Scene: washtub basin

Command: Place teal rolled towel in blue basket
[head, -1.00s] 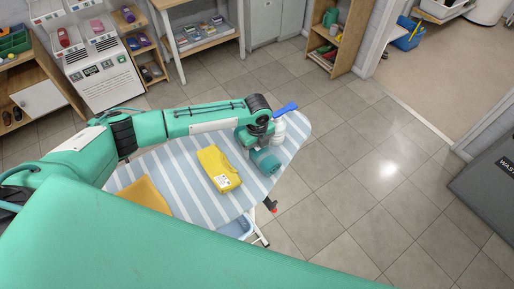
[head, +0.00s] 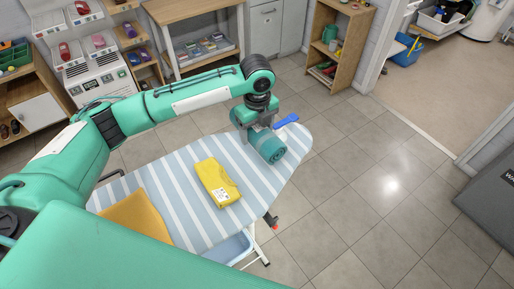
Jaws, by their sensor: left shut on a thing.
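The teal rolled towel (head: 269,147) is in my left gripper (head: 254,131), near the right end of the striped ironing board (head: 178,180). The gripper is shut on it from above, and the towel appears raised off the board. A light blue basket-like container (head: 234,248) shows partly below the board's front edge; the board and my own green body hide the rest. Another blue container (head: 407,53) stands on the floor by the doorway at the upper right. I cannot tell which is the task's basket. My right gripper is not in view.
A yellow packet (head: 217,182) and a folded mustard cloth (head: 136,217) lie on the board. A blue-topped item (head: 287,120) is beside the towel, partly hidden. Shelves line the back.

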